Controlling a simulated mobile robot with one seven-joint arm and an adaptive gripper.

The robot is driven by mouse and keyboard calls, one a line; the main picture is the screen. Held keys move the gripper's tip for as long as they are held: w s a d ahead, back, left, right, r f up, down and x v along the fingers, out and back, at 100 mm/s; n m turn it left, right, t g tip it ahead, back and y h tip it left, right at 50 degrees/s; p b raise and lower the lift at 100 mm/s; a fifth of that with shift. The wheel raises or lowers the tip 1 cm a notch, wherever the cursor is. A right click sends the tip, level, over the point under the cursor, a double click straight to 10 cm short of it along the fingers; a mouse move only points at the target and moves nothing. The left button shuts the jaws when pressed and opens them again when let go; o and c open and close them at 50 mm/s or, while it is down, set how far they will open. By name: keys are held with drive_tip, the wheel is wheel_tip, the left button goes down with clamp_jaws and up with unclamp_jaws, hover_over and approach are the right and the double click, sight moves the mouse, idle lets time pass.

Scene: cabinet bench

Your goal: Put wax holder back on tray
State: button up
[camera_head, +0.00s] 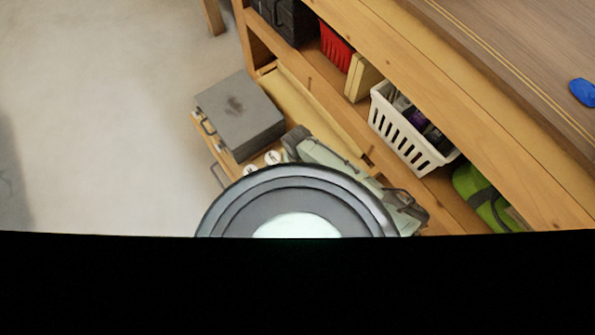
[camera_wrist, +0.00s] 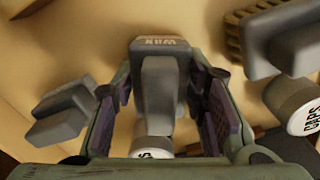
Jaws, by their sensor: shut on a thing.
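The wax holder (camera_wrist: 160,48) is a grey blocky piece with a "WAX" label that appears upside down in the wrist view. My gripper (camera_wrist: 160,88) has its fingers on either side of this piece and is shut on it. A pale tan surface (camera_wrist: 100,35) shows behind it. Whether the holder touches this surface is hard to tell. In the head view, the wax holder cannot be made out. A wooden tray or pulled-out shelf (camera_head: 204,139) lies under a grey box, and its near part is hidden by my arm.
A jar labelled "CAPS" (camera_wrist: 303,118) is at the right in the wrist view. Grey blocks (camera_wrist: 62,112) are at the left. In the head view, the grey box (camera_head: 240,115) is near white round caps (camera_head: 272,157). A white basket (camera_head: 405,135) stands on the shelf.

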drive_tip(key=shift+f, duration=0.15)
drive_tip(key=o, duration=1.1)
wheel_tip(320, 180, up, 12)
drive_tip(key=shift+r+p, duration=0.15)
drive_tip(key=shift+p, duration=0.5)
